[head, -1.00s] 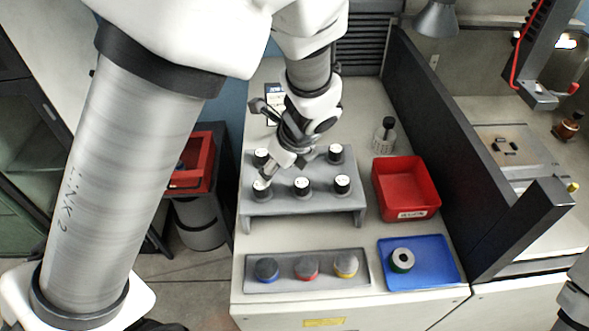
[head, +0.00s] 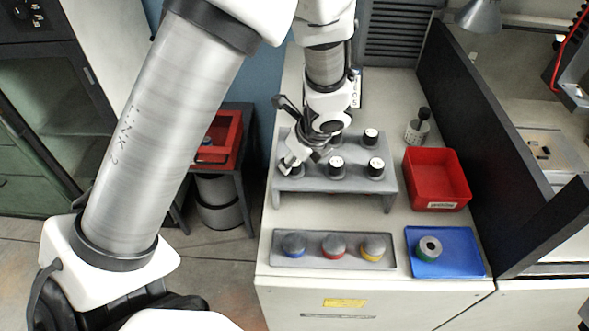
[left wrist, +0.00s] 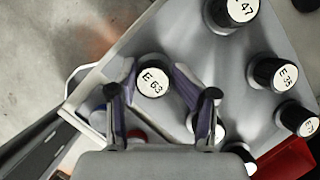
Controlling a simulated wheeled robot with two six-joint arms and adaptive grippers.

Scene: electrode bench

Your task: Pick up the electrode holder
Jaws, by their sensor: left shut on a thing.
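A black electrode holder with a white cap marked E 63 (left wrist: 152,82) stands between the two fingers of my left gripper (left wrist: 153,96) in the left wrist view. In the head view my left gripper (head: 291,163) is at the front left corner of the grey rack (head: 345,188), shut on this holder, whose dark body shows just below the fingers (head: 291,173). I cannot tell whether the holder is clear of its seat. Other black holders with white caps stand on the rack, among them front middle (head: 337,168), front right (head: 376,168) and back right (head: 370,138). My right gripper is not in view.
A red bin (head: 437,203) and a blue tray (head: 470,262) with a green-based ring (head: 428,249) are right of the rack. A grey tray (head: 283,258) with blue, red and yellow pieces lies in front. A dark partition (head: 470,130) bounds the bench at right.

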